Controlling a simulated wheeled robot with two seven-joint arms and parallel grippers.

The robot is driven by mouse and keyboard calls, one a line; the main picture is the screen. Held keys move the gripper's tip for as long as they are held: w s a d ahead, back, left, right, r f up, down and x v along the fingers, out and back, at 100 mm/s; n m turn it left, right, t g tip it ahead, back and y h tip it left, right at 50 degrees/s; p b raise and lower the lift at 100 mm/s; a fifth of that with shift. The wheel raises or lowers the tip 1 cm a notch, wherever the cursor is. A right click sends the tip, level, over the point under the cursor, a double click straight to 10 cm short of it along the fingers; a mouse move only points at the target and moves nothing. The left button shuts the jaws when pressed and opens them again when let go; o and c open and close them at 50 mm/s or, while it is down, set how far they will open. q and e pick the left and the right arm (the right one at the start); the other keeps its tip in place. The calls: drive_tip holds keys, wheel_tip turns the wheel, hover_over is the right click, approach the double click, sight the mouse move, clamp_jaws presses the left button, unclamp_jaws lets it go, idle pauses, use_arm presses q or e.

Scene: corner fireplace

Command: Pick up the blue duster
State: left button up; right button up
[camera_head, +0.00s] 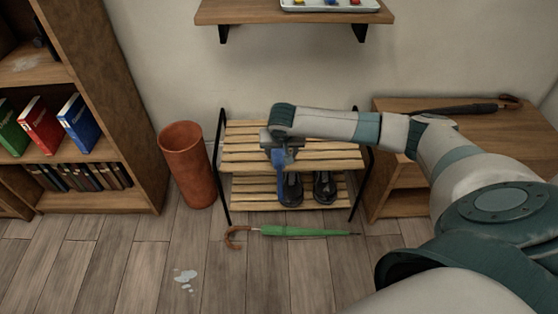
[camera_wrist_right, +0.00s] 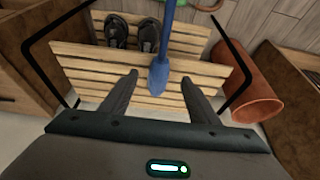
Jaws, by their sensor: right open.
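The blue duster (camera_head: 282,176) lies on the top slats of the shoe rack, partly hidden by my right gripper in the head view. In the right wrist view the duster (camera_wrist_right: 159,76) shows its wide end on the slats and its narrow part running toward the top of the picture, past the rack's edge. My right gripper (camera_wrist_right: 160,79) is open and empty, pointing down over the rack (camera_head: 240,157). In the wrist view its two fingers appear on either side of the duster's wide end. Whether they touch it cannot be told. My left gripper is out of view.
Dark shoes (camera_head: 291,189) stand on the rack's lower shelf. A green umbrella (camera_head: 300,231) lies on the floor in front. A terracotta bin (camera_head: 187,165) stands left of the rack, and a wooden cabinet (camera_head: 400,204) right. A wall shelf (camera_head: 250,14) is above.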

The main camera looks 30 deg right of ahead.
drive_tip(key=b, duration=0.2)
hover_over(280, 167)
drive_tip(key=s+a, duration=0.1)
drive_tip(key=s, duration=0.1)
wheel_tip(280, 167, down, 10)
drive_tip(key=shift+s+a+r, duration=0.15)
drive_tip(key=shift+r, duration=0.1)
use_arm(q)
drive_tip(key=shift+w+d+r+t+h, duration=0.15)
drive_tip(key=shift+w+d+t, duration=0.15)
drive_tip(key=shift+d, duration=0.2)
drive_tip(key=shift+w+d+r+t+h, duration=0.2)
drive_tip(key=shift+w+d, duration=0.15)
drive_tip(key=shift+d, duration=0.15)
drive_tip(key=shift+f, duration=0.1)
use_arm(e)
drive_tip(key=shift+f, duration=0.1)
drive_tip(key=x, duration=0.4)
drive_tip(key=shift+w+a+f+b, duration=0.1)
drive_tip(key=shift+w+b, duration=0.1)
drive_tip(key=shift+b, duration=0.15)
drive_tip(key=shift+w+f, duration=0.1)
drive_tip(key=shift+f, duration=0.3)
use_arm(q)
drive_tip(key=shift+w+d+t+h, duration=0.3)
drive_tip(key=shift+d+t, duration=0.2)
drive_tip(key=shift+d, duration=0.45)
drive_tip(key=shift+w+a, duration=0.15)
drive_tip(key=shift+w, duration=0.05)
